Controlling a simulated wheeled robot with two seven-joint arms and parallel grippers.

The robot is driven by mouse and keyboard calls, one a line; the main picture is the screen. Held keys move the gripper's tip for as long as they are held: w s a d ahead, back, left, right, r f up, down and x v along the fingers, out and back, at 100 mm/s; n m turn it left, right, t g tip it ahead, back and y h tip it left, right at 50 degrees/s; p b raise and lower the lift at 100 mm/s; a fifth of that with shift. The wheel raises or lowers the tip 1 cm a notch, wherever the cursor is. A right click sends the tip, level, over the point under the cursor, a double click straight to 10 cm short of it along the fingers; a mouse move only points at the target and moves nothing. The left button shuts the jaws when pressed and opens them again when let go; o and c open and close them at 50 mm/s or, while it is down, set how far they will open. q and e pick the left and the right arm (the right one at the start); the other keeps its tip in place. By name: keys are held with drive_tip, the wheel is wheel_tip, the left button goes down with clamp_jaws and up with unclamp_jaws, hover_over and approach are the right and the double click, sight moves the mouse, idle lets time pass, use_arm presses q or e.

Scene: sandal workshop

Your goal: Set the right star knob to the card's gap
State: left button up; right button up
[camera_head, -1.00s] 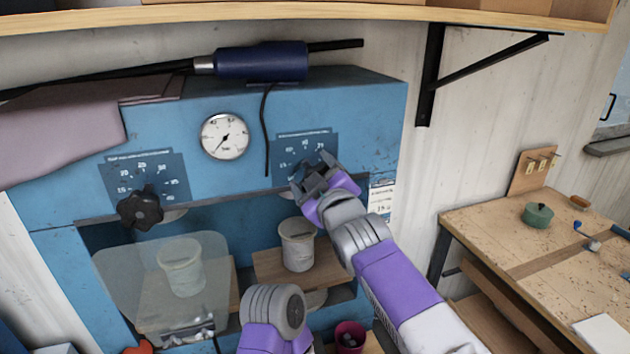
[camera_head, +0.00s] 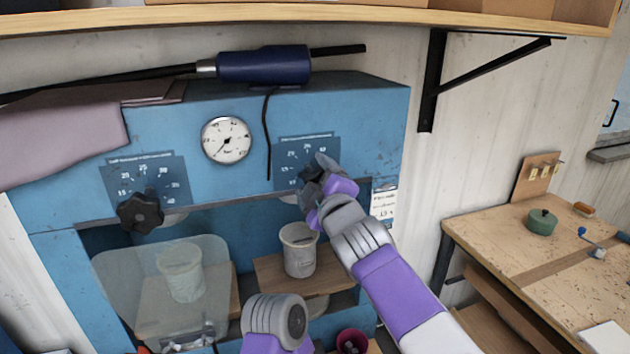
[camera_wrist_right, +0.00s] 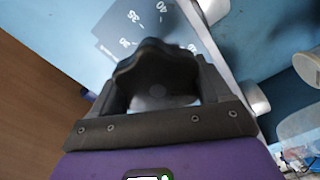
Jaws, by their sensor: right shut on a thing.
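The right star knob (camera_wrist_right: 155,75) is black and lobed. In the right wrist view it sits between the two fingers of my right gripper (camera_wrist_right: 158,98), which is shut on it. In the head view my right gripper (camera_head: 318,180) covers most of that knob, below its dark scale plate (camera_head: 300,151). The card (camera_head: 384,202) is a small white sheet on the machine's right edge, partly behind my arm; its print is too small to read. The left star knob (camera_head: 141,211) is free under its own scale plate (camera_head: 172,172). My left arm shows at the bottom, its jaws out of view.
A round gauge (camera_head: 226,140) is on the blue machine (camera_head: 365,115). A pale cup (camera_head: 299,250) stands on a wooden platform below the right knob, another behind a clear guard (camera_head: 125,275). A workbench (camera_head: 480,225) stands at the right.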

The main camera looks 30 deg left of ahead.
drive_tip(key=o, duration=1)
drive_tip(key=shift+c, duration=0.2)
drive_tip(key=shift+d, duration=0.1)
drive_tip(key=b+v, duration=0.3)
drive_tip(key=v, duration=0.4)
drive_tip(key=shift+s+b, duration=0.2)
drive_tip(key=shift+b, duration=0.1)
drive_tip(key=shift+d, duration=0.1)
